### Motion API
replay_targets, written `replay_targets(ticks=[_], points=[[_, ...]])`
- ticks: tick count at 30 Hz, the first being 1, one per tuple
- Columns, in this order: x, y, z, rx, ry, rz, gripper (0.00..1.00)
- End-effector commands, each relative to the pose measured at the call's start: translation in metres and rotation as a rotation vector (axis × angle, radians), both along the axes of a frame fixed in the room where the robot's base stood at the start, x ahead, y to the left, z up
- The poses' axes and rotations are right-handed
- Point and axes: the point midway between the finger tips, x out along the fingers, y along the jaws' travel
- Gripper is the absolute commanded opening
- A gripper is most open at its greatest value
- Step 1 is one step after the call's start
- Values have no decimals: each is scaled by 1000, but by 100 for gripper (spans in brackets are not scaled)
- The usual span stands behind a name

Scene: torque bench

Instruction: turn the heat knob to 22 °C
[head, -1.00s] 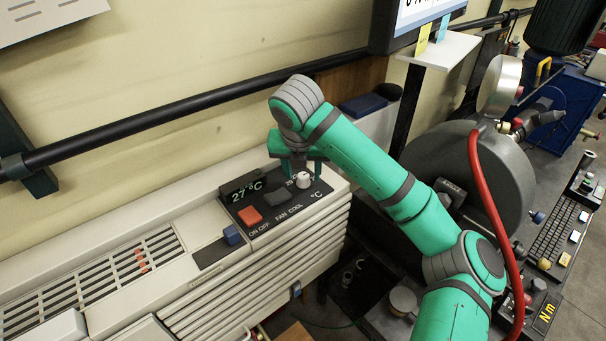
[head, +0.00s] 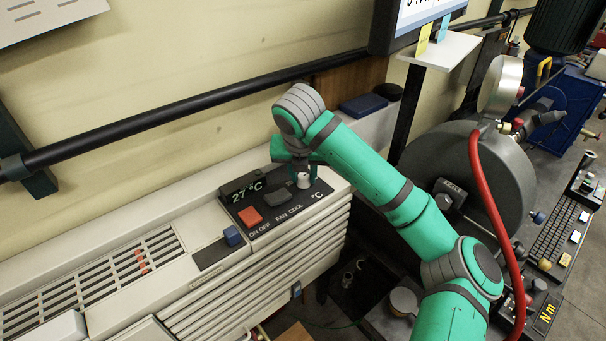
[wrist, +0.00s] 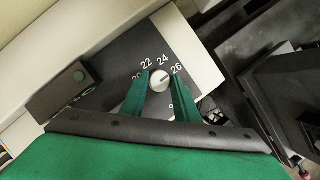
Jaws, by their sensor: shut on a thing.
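The heat knob (head: 303,181) is a small pale round knob at the right end of the dark control panel. In the wrist view the knob (wrist: 160,79) sits between printed numbers 22, 24 and 26, with another number partly hidden at left. A thin line on its face slants up to the right, roughly toward 26. My gripper (head: 304,177) reaches down over the panel and is shut on the knob, one green finger on each side, as the wrist view also shows (wrist: 161,83). The display (head: 246,190) reads 27 °C.
A red ON OFF button (head: 250,216) and a grey FAN COOL button (head: 277,196) lie left of the knob. A blue block (head: 233,236) is farther left, beside the vent grille (head: 95,278). A dark pipe (head: 170,115) runs along the wall behind.

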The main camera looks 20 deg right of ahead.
Motion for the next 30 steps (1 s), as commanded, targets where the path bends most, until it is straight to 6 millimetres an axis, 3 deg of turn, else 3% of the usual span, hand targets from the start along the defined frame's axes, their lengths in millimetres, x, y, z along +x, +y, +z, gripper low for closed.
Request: replay_targets(ticks=[11,30], points=[[-1,-3,1,-1,-1,205,6],[0,-7,1,1,1,810,6]])
